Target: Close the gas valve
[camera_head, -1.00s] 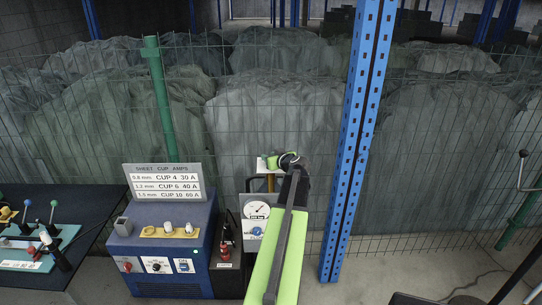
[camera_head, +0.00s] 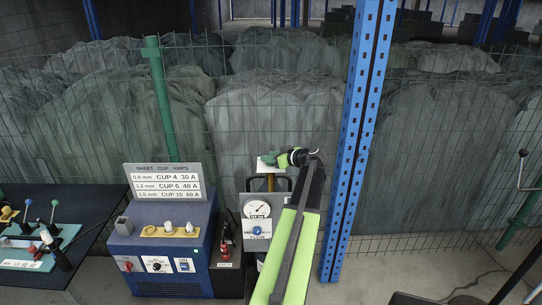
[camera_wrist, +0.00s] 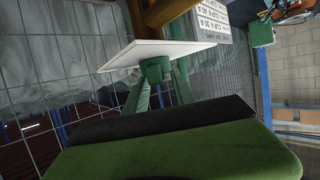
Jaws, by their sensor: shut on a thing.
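The gas valve stands above the gauge panel, with a brass-coloured post (camera_head: 271,183) and a pale plate (camera_head: 262,164). In the wrist view the pale plate (camera_wrist: 158,53) lies between the brown post (camera_wrist: 160,12) and a small green knob (camera_wrist: 155,69). My gripper (camera_head: 277,160) reaches the valve from the right in the head view. In the wrist view my gripper's two green fingers (camera_wrist: 158,80) are shut on the knob. My wrist and fingers partly hide the valve in the head view.
Below the valve is a panel with a round gauge (camera_head: 257,208) and a blue knob (camera_head: 257,230). A blue welding unit (camera_head: 160,245) stands to its left. A blue perforated upright (camera_head: 357,140) rises close to my arm's right. Wire mesh (camera_head: 430,150) stands behind.

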